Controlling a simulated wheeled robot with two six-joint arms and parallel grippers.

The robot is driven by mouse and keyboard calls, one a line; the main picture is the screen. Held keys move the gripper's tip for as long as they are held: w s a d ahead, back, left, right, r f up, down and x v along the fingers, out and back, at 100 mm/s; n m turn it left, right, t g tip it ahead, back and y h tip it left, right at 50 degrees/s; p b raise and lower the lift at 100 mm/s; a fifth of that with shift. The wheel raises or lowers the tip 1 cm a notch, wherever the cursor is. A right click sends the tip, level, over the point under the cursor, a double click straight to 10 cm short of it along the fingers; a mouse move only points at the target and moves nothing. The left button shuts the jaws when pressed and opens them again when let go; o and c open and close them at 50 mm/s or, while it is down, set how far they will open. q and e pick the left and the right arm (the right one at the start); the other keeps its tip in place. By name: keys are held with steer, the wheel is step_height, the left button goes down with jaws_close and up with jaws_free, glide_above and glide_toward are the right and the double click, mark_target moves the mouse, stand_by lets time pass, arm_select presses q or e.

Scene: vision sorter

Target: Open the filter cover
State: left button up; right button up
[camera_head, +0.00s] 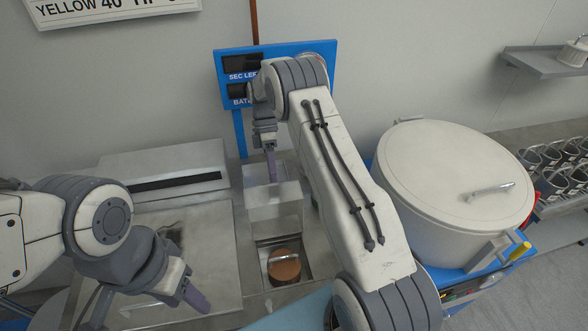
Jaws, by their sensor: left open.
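The filter cover appears to be the grey metal flap (273,212) in the middle of the bench, standing raised behind a square opening. A round brown piece (284,268) with a light bar across it sits in that opening, uncovered from above. My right gripper (271,166) points down just behind the top edge of the flap; I cannot tell whether it touches it. Its jaws show edge-on, partly hidden. My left gripper (148,302) is open and empty at the lower left, over the flat metal machine top, apart from the flap.
A large cream drum with a lid (450,175) and handle stands right of my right arm. A blue display panel (242,65) stands at the back. A flat metal machine (205,225) lies left of the opening. Racked dark cups (553,185) are at far right.

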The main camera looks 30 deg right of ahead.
steer(key=s+d+r+b, duration=0.5)
steer(key=s+d+r, duration=0.2)
steer(key=s+r, duration=0.1)
steer(key=shift+s+d+r, duration=0.35)
steer(key=shift+s+r, duration=0.05)
steer(key=shift+r, duration=0.45)
